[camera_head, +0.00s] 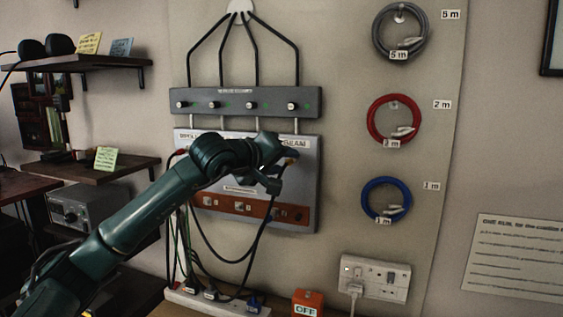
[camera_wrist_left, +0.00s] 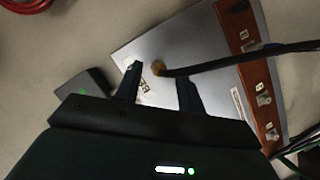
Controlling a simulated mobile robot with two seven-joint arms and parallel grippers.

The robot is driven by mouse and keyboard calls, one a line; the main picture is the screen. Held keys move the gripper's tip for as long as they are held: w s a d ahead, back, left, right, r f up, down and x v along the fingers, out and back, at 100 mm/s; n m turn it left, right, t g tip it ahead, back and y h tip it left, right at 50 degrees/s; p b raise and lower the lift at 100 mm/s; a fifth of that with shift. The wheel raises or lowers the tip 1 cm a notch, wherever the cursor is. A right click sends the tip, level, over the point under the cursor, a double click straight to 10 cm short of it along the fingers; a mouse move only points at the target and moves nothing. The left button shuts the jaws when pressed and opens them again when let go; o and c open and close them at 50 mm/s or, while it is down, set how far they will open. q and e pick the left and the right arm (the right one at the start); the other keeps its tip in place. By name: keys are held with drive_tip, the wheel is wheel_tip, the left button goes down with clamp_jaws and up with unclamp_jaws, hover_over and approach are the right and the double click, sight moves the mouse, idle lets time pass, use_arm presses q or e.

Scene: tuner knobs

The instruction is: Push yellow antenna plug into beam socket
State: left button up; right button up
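The grey panel (camera_head: 303,185) hangs on the wall board, with a label reading BEAM (camera_head: 294,143) at its upper right. My left gripper (camera_head: 283,168) is in front of the panel's right part, just below that label. In the left wrist view, my left gripper (camera_wrist_left: 158,86) is open, with its two dark fingers apart. The socket is hidden, so I cannot tell how deep the plug sits.
A grey box with knobs (camera_head: 220,102) is above the panel. An orange-brown strip (camera_head: 228,206) with several sockets crosses the panel's lower part. Black cables hang below it to a white power strip (camera_head: 225,304). Grey, red (camera_head: 373,117) and blue coils hang at right.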

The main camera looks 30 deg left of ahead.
drive_tip(key=shift+d, duration=0.1)
use_arm(q)
drive_tip(key=b+v, duration=0.4)
drive_tip(key=v, duration=0.9)
use_arm(e)
drive_tip(key=shift+w+a+f+m+y, duration=0.1)
drive_tip(key=shift+a+f+m+y, duration=0.1)
drive_tip(key=shift+f, duration=0.35)
drive_tip(key=shift+w+a+f+m+y, duration=0.1)
drive_tip(key=shift+a+f, duration=0.1)
drive_tip(key=shift+f, duration=0.3)
use_arm(q)
drive_tip(key=shift+s, duration=0.1)
